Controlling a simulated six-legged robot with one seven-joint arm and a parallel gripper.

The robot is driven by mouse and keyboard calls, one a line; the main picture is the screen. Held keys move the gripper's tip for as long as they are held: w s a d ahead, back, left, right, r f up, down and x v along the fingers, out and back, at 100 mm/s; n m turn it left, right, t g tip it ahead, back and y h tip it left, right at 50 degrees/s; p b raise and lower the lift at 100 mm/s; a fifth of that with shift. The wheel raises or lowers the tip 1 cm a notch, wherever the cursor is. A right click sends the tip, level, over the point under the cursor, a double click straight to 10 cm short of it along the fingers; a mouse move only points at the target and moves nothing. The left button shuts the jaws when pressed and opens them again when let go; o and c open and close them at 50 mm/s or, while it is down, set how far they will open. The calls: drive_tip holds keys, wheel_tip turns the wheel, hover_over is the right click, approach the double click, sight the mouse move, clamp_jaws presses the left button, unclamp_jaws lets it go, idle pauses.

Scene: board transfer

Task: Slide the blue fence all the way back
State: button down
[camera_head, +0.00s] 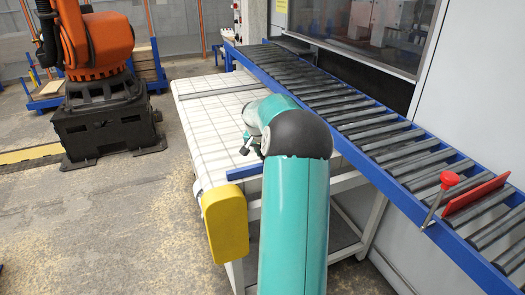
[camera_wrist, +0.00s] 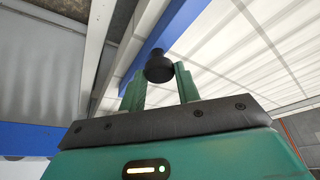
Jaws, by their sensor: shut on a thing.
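The blue fence (camera_head: 238,172) lies as a low bar across the near part of the white table, and my arm hides its right part. In the wrist view the blue fence (camera_wrist: 168,35) runs diagonally behind a round black knob (camera_wrist: 159,68). My gripper (camera_wrist: 160,88) has its two green fingers on either side of this knob and is shut on it. In the head view my gripper (camera_head: 246,147) is low over the table just beyond the fence, largely hidden by my arm.
The white table (camera_head: 200,130) has a grey bar (camera_head: 218,91) across its far part, with clear surface between bar and fence. A yellow block (camera_head: 225,222) sits at the near corner. A blue-railed roller conveyor (camera_head: 355,122) runs along the right, with a red plate (camera_head: 476,194).

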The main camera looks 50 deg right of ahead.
drive_tip(key=shift+s+a+f, duration=0.1)
drive_tip(key=shift+s+a, duration=0.2)
drive_tip(key=shift+s, duration=0.25)
drive_tip(key=c, duration=1)
unclamp_jaws()
drive_tip(key=shift+c, duration=0.2)
drive_tip(key=v, duration=1.4)
drive_tip(key=shift+a, duration=0.1)
